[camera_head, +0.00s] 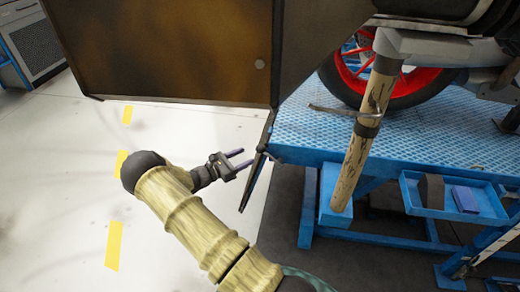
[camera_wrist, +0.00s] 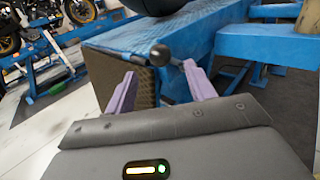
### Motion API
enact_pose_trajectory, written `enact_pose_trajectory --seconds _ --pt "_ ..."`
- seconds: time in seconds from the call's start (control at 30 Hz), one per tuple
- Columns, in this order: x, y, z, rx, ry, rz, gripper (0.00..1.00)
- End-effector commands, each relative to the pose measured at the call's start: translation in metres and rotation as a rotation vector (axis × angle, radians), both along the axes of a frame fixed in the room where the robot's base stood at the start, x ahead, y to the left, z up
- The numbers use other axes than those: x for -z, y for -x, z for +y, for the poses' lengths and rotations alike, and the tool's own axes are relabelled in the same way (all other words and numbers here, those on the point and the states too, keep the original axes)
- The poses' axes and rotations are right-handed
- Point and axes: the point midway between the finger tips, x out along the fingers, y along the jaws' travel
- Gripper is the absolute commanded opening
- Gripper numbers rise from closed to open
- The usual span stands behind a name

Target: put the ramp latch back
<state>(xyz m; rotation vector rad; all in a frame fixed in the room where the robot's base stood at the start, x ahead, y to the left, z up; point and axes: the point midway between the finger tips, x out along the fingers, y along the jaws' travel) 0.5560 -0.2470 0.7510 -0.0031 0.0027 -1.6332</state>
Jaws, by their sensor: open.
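My gripper (camera_head: 246,157) has two lilac fingers spread apart with nothing between them. It points right toward the near left corner of the blue motorcycle lift (camera_head: 300,140). In the wrist view, a dark round knob (camera_wrist: 159,55) on a short stalk, which seems to be the ramp latch's handle, shows beyond and between the fingertips (camera_wrist: 158,70). It appears apart from both fingers. In the head view, a narrow dark bar (camera_head: 254,182) hangs at the lift corner just right of the fingertips. I cannot tell whether the latch is engaged.
A blue tray (camera_head: 410,195) holds a dark block and a blue box. A red-rimmed wheel (camera_head: 350,75) rests on the lift. Pale floor left is clear.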

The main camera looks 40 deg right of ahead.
Motion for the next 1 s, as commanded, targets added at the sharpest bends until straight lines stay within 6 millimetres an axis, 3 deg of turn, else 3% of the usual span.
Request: enact_pose_trajectory --seconds 0.4,0.8,1.0 --pt "-0.001 0.004 -0.069 0.001 0.0 -0.002 0.54" --pt "0.0 0.005 -0.079 -0.001 0.0 -0.001 0.54" --pt "0.0 0.005 -0.078 -0.001 0.0 -0.001 0.17"
